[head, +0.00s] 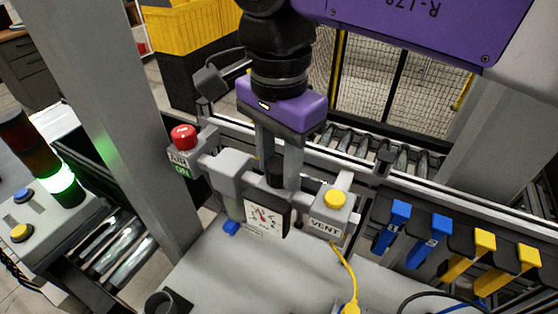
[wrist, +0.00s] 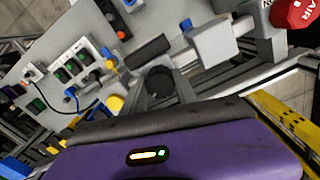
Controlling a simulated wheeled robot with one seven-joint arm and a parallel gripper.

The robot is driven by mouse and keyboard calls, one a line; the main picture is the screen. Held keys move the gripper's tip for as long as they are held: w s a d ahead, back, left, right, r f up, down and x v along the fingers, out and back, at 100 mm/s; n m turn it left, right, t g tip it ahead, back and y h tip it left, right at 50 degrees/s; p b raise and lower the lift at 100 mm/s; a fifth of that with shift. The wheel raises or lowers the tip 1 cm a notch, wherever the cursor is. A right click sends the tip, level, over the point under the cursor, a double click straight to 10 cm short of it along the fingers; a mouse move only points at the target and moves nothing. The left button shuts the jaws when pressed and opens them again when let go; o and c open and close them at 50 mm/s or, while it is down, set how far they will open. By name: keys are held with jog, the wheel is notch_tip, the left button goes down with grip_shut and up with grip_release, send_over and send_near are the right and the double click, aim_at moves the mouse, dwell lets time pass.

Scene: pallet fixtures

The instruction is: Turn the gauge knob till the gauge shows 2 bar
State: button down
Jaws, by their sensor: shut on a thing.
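The gauge (head: 266,217) is a square white dial with red marks in a dark housing, under my gripper in the head view. Its reading is too small to tell. The black gauge knob (head: 275,171) stands above and behind the dial, partly hidden by the fingers. My purple gripper (head: 279,180) points down and is shut on the knob. In the wrist view the round black knob (wrist: 158,82) sits between the grey fingers (wrist: 163,88). There the dial face does not show.
A red AIR button (head: 183,137) with a green ON sign is left of the gauge. A VENT box (head: 329,220) with a yellow button stands close on the right. Blue (head: 392,226) and yellow (head: 470,255) handled fixtures are further right. A grey post (head: 112,110) rises at left.

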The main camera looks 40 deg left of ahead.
aim_at(279, 164)
jog(key=shift+r+n, duration=0.15)
jog(key=shift+n, duration=0.15)
jog(key=c, duration=0.9)
grip_release()
jog(key=shift+c, duration=0.2)
jog(key=shift+r+b, duration=0.9)
jog(key=shift+r, duration=2.9)
